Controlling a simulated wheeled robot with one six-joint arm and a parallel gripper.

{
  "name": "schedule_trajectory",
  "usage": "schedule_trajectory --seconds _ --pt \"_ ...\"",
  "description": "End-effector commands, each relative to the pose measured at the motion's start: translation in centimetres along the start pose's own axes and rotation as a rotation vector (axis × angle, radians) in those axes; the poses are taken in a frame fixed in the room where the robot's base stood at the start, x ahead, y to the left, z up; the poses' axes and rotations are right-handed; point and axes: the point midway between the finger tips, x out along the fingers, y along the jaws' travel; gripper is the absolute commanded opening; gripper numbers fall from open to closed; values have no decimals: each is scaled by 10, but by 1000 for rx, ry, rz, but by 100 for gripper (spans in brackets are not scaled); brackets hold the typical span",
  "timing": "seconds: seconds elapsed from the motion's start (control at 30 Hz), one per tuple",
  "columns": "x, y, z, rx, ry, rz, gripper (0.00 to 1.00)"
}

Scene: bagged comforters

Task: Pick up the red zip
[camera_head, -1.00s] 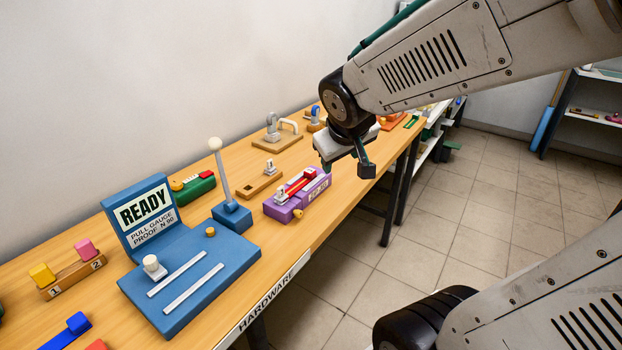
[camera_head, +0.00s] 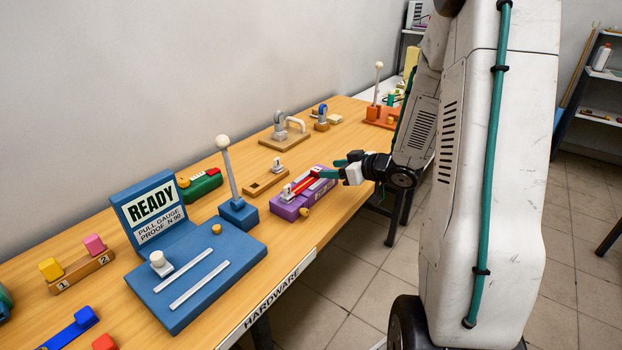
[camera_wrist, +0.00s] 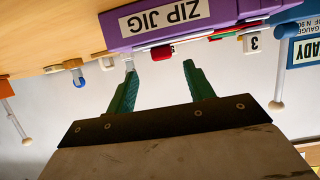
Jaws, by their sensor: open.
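The red zip (camera_head: 306,182) lies along the top of the purple zip jig (camera_head: 320,197) near the table's front edge. The jig's "ZIP JIG" face appears upside down in the wrist view (camera_wrist: 115,32). My gripper (camera_head: 331,168) has green fingers and is at the jig's right end, close to the zip's far end. In the wrist view my gripper (camera_wrist: 159,68) is open, with a small red piece (camera_wrist: 161,53) showing between and just beyond the fingertips. I cannot tell whether the fingers touch anything. Part of the jig's far end is hidden by the gripper.
A blue pull gauge (camera_head: 205,275) with a "READY" sign stands to the left, with a tall white-knobbed lever (camera_head: 226,165) beside it. A small wooden block (camera_head: 265,183) sits behind the jig. A fixture with grey and white hooks (camera_head: 285,135) is farther back.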

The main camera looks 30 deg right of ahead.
Motion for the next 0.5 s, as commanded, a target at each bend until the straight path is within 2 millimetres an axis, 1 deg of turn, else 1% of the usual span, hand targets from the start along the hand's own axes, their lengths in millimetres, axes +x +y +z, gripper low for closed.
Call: schedule_trajectory --seconds 0.2,0.3,0.4,0.5 --pt "33 -5 2 0 -2 -3 53" --pt "45 -5 1 -1 -1 -1 53" --pt "50 -4 1 0 -1 0 53" --pt "51 -4 1 0 -1 1 53"
